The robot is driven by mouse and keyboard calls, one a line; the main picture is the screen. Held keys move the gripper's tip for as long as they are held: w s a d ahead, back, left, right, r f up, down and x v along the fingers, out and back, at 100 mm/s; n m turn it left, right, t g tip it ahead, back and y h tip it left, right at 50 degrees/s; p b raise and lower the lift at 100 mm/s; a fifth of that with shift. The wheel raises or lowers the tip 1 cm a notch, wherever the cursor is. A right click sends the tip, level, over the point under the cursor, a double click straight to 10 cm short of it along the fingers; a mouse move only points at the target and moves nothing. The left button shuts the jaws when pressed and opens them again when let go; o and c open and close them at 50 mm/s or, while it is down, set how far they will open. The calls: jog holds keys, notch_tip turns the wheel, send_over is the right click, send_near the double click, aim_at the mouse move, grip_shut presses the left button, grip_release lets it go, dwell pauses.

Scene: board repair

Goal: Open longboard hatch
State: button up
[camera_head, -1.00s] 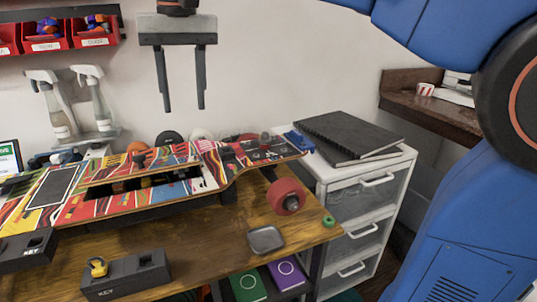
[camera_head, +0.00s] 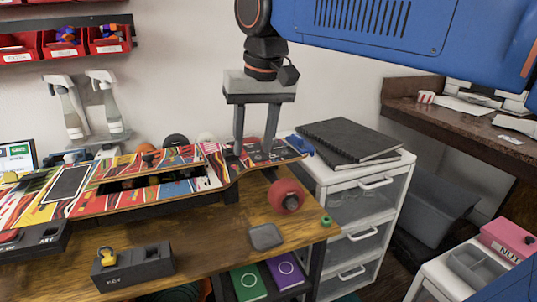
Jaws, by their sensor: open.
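The longboard (camera_head: 50,212) lies upside-up or deck-up, I cannot tell which, along the workbench, with a colourful striped surface. A long dark opening (camera_head: 120,185) in its middle shows orange and dark parts inside. A striped strip (camera_head: 180,155) runs along the opening's far side; whether it is the hatch cover is unclear. My gripper (camera_head: 253,152) is open and empty, fingers pointing down at the board's right end. I cannot tell whether the fingertips touch the board or what lies between them.
A red wheel (camera_head: 286,196) and a grey dish (camera_head: 265,236) are at the bench's right. A black key box (camera_head: 132,267) with a yellow padlock (camera_head: 106,255) stands in front. A white drawer unit (camera_head: 365,180) carrying black binders (camera_head: 345,138) stands right of the bench.

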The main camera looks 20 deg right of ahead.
jog(key=shift+s+d+f, duration=1.05)
jog(key=shift+d+f, duration=0.1)
